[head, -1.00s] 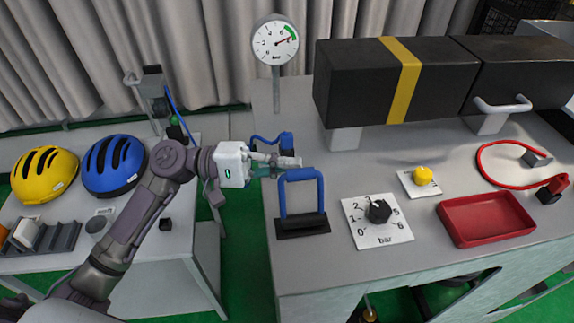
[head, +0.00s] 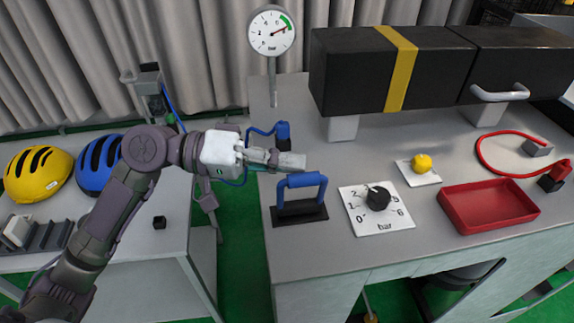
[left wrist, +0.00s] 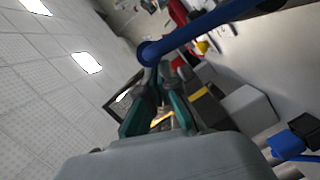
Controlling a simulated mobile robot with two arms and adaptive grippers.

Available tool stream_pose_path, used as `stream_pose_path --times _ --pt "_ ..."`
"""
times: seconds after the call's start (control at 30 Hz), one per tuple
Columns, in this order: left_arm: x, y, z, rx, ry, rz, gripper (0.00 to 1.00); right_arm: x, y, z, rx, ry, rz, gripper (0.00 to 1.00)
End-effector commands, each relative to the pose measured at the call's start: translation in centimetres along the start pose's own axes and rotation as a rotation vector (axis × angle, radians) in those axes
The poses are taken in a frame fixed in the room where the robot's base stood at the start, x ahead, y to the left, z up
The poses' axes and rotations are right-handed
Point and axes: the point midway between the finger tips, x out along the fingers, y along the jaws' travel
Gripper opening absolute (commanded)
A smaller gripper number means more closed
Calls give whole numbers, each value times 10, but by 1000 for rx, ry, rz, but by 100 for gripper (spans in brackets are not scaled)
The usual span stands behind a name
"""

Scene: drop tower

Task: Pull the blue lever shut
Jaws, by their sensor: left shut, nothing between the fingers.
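The blue lever (head: 302,181) is a U-shaped handle on a black base (head: 300,213) at the left front of the grey bench. In the left wrist view the blue bar (left wrist: 205,32) crosses right past the tips of the shut fingers (left wrist: 158,95). My right gripper is not in view.
Right of the lever are a black dial (head: 378,198), a yellow button (head: 421,163) and a red tray (head: 488,206). A black box with a yellow band (head: 400,68) stands behind. A gauge (head: 271,33) and a blue hose fitting (head: 283,135) are behind the lever.

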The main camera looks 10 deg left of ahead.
Motion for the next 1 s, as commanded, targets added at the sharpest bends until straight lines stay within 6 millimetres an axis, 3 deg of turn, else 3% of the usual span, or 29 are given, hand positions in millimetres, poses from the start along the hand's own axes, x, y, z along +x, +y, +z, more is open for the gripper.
stream_pose_path --times 0.4,1.0 --pt "4 5 14 219 0 -55 0 16 0 2 1 0 1 40" --pt "5 6 18 259 -4 -66 0 18 -4 1 4 1 -5 40"
